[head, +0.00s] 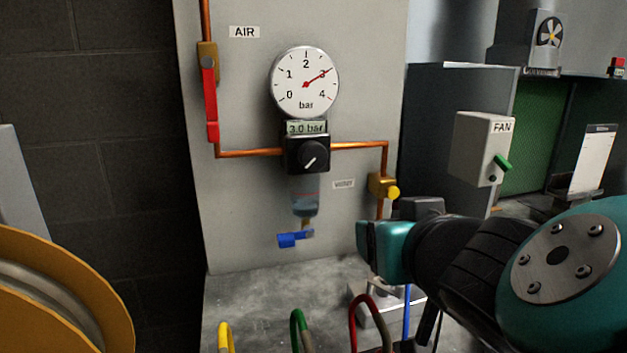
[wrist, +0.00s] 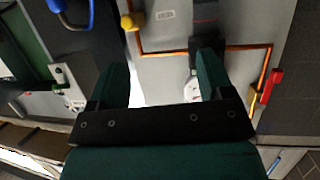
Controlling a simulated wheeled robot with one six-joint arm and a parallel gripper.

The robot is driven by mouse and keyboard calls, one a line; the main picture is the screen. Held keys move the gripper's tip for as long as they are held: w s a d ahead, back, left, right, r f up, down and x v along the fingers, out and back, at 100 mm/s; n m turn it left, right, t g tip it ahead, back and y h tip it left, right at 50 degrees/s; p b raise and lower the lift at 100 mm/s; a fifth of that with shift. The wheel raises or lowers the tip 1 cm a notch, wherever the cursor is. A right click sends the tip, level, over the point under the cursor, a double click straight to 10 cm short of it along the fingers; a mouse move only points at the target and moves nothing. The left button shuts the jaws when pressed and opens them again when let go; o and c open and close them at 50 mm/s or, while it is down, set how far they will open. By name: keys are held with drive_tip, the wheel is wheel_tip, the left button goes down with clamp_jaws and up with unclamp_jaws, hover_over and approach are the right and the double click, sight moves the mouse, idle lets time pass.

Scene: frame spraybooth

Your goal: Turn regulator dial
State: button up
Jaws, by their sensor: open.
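The regulator dial (head: 308,156) is a black knob on the grey panel, with a white diagonal mark. Above it, a small display reads 3.0 bar, and the round gauge (head: 305,82) has its red needle near 3. My gripper (head: 378,247) is to the right of and below the dial in the head view, apart from it. In the wrist view my gripper (wrist: 163,85) has its two teal fingers spread with nothing between them. The gauge (wrist: 191,90) shows there partly, beside the right finger. The dark regulator (wrist: 207,42) is partly hidden behind that finger.
Copper pipe (head: 250,153) runs both sides of the regulator. A red-handled valve (head: 210,95) is left, a yellow-knobbed brass valve (head: 381,187) right. A clear bowl (head: 305,200) and blue tap (head: 294,238) hang below. A fan switch box (head: 478,148) and several hoses are nearby.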

drive_tip(key=s+a+r+n+t+y, duration=0.1)
drive_tip(key=s+a+r+t+y, duration=0.15)
drive_tip(key=a+r+t, duration=0.2)
drive_tip(key=p, duration=1.5)
approach(315, 160)
drive_tip(key=shift+n+g+y, duration=0.3)
drive_tip(key=shift+g+y, duration=0.05)
drive_tip(key=shift+y, duration=0.1)
drive_tip(key=x, duration=0.6)
drive_tip(key=r+x, duration=0.1)
drive_tip(key=x, duration=0.2)
drive_tip(key=shift+w+d, duration=0.15)
drive_tip(key=shift+d, duration=0.1)
drive_tip(key=shift+w+a+f, duration=0.2)
drive_tip(key=shift+w+f, duration=0.05)
drive_tip(key=shift+w, duration=0.35)
drive_tip(key=c, duration=0.9)
